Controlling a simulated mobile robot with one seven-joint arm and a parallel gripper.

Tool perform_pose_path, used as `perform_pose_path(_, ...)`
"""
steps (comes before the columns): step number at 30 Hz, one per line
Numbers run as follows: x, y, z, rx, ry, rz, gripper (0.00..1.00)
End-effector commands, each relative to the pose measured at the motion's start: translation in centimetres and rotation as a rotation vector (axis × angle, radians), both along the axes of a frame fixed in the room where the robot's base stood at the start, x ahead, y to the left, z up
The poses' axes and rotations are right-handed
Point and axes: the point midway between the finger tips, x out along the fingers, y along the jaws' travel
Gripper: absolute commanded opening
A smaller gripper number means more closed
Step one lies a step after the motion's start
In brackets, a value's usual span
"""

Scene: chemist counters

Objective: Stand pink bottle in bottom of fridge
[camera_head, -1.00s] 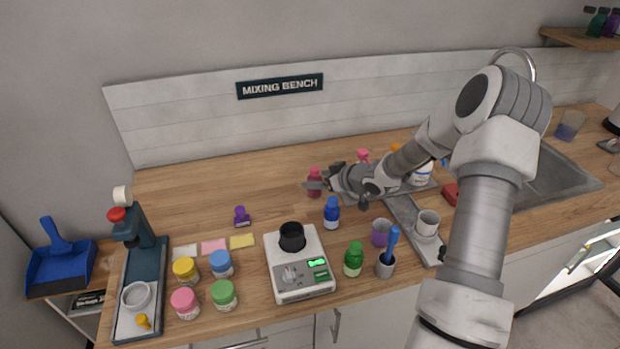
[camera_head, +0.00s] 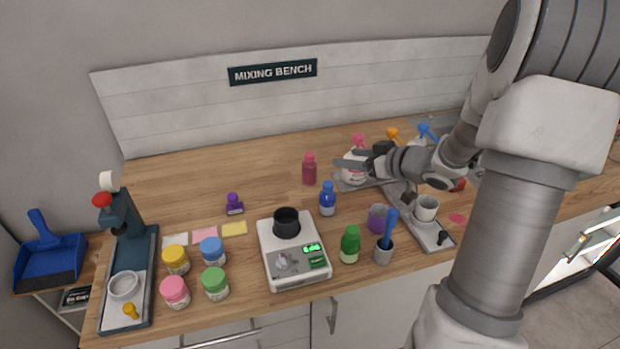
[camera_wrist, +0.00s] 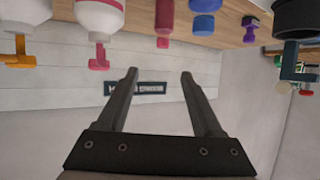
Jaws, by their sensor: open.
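The pink bottle (camera_head: 309,169) stands upright on the wooden counter, just left of my gripper in the head view. It also shows at the top middle of the wrist view (camera_wrist: 164,16), apart from the fingers. My gripper (camera_head: 342,164) is open and empty, over the counter to the right of the bottle and in front of the pump bottles. In the wrist view the two fingers (camera_wrist: 160,75) are spread with only wall between them. What may be the fridge is a lit glass-fronted opening (camera_head: 590,245) under the counter at the far right, partly seen.
A blue bottle (camera_head: 327,199) and a green bottle (camera_head: 350,245) stand near the scale (camera_head: 293,252).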

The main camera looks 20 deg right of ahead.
Motion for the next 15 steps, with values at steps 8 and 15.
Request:
perform_pose_path(8,-1.1,-0.4,-1.3,-0.008,-0.037,0.051,0.68)
perform_pose_path(15,3.0,1.8,-3.2,-0.007,-0.036,0.052,0.68)
